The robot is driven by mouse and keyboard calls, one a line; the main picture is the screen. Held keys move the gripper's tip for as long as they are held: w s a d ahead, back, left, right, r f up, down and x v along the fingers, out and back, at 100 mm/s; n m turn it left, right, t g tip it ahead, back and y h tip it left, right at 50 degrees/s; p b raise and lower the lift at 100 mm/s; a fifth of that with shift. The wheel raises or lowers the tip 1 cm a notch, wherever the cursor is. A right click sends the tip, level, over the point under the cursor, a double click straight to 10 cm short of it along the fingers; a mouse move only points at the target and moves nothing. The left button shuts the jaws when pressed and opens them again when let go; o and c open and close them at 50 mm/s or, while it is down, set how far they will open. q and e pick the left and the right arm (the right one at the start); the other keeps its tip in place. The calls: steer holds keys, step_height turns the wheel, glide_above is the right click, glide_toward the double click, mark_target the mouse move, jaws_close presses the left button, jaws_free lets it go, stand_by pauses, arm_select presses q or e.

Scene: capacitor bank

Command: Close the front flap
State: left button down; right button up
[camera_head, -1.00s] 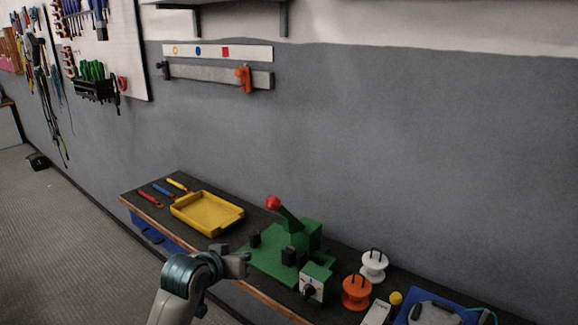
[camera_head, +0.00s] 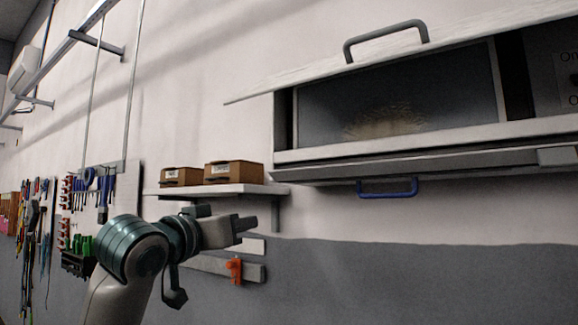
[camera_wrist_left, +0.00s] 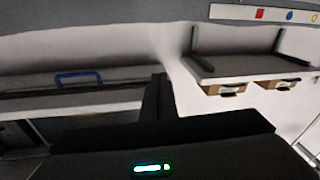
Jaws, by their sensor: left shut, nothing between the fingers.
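A wall cabinet (camera_head: 283,120) at the upper right of the head view is open at the front, with a dark interior and a pale round shape inside. A white flap (camera_head: 300,82) with a grey handle (camera_head: 386,38) is raised along its top. A blue handle (camera_head: 388,188) hangs under the cabinet's lower edge; it also shows in the wrist view (camera_wrist_left: 78,78). My left gripper (camera_head: 250,226) is shut and empty, left of and below the cabinet, apart from both handles. In the wrist view its dark fingers (camera_wrist_left: 157,98) show at the centre. My right gripper is out of view.
A wall shelf (camera_head: 232,190) with two brown boxes (camera_head: 233,172) is just above and behind my left gripper. A rail with an orange clamp (camera_head: 235,270) is below. Tools hang on the left. The wall under the cabinet is clear.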

arm_select(q)
steer(key=s+d+r+m+t+h, duration=0.1)
steer(key=s+r+h, duration=0.1)
steer(key=s+r, duration=0.7)
steer(key=s+d+r+m+h, duration=0.1)
steer(key=s+r+m+h, duration=0.1)
steer(key=s+r, duration=0.8)
step_height(320, 180, up, 7)
steer(key=shift+d+f+t, duration=0.1)
steer(key=shift+d+t, duration=0.1)
steer(key=shift+t, duration=0.2)
steer(key=w+d+p, duration=0.6)
steer(key=w+p, duration=0.3)
steer(key=shift+w+d+r+p, duration=0.2)
steer(key=shift+d+r+p, duration=0.05)
steer(key=shift+r+p, duration=0.15)
